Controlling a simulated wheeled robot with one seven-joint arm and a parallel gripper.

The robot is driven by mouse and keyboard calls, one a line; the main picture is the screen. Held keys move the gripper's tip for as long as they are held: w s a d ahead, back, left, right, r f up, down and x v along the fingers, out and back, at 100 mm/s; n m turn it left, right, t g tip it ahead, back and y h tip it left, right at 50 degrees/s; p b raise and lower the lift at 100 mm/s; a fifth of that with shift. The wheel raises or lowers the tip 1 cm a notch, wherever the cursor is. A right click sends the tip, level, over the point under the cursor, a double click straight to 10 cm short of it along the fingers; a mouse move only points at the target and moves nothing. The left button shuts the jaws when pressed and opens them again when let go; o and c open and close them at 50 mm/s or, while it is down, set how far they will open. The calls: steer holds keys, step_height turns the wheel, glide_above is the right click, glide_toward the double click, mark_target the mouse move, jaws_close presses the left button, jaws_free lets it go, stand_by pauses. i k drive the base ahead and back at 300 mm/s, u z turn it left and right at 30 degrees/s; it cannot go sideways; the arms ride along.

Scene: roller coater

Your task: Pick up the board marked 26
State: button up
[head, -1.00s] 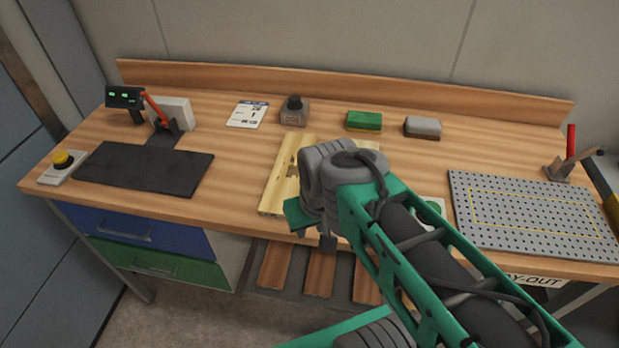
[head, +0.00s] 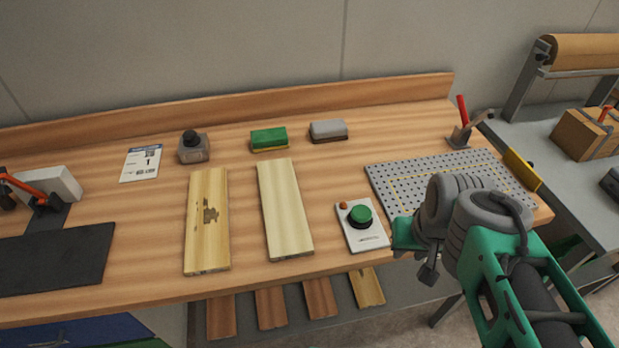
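Two pale boards lie apart on the wooden bench. The left board (head: 207,235) is yellowish with a dark patch near its middle. The right board (head: 284,208) is paler and plain. Below the bench's front edge lie several more boards: brown ones (head: 271,308) and a yellower one (head: 366,287) at the right. I cannot read the number 26 on any board. My gripper (head: 416,258) hangs at the right, in front of the perforated plate, apart from all boards. The wrist hides its fingers, so its opening cannot be told.
A control box with a green button (head: 361,214) stands right of the boards. The perforated plate (head: 400,178) lies beyond it. A dark mat (head: 50,258) lies left.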

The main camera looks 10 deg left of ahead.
mark_target(288, 231)
steer(key=z, duration=2.45)
steer(key=k, duration=2.55)
steer(key=u, duration=1.55)
